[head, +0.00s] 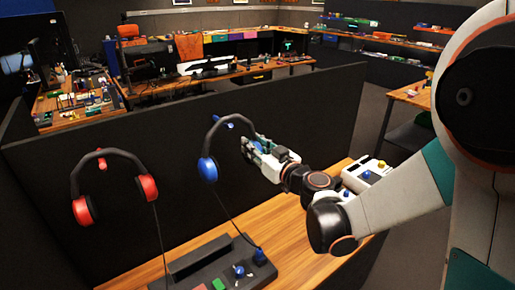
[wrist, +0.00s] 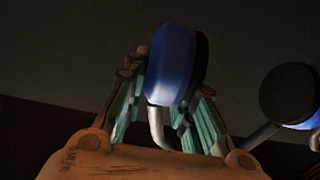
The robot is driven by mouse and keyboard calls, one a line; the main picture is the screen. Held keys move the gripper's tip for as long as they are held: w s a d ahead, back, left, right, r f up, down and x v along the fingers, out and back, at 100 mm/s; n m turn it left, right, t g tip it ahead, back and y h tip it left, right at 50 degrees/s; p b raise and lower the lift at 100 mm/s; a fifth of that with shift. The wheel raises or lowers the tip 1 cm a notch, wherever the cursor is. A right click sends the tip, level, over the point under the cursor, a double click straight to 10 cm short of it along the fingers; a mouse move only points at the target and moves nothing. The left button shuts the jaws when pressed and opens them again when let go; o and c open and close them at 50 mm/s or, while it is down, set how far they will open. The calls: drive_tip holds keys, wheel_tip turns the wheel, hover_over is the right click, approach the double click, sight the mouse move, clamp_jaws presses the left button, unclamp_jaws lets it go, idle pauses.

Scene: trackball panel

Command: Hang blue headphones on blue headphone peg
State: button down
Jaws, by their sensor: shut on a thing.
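The blue headphones (head: 208,168) are upright in front of the dark partition, with the black band arched over and the cups down. My gripper (head: 258,151) is shut on the right-hand blue cup. In the wrist view that cup (wrist: 172,65) sits between the two green-lined fingers (wrist: 168,108), and the other cup (wrist: 288,94) shows at the right edge. The blue peg (head: 229,122) shows right at the top of the band. I cannot tell whether the band rests on the peg or is only close to it.
Red headphones (head: 88,207) hang from a red peg (head: 101,154) at the left. Below is a wooden desk (head: 300,225) with a black control panel (head: 196,276) and blue trackball parts. Cables hang from both headphones. The partition (head: 310,125) stands behind.

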drive_tip(key=shift+x, duration=1.15)
drive_tip(key=shift+w+a+f+b, duration=0.35)
drive_tip(key=shift+w+f+b, duration=0.15)
drive_tip(key=shift+w+b, duration=0.05)
drive_tip(key=c, duration=1.2)
unclamp_jaws()
drive_tip(key=shift+c, duration=0.2)
drive_tip(key=shift+s, duration=0.1)
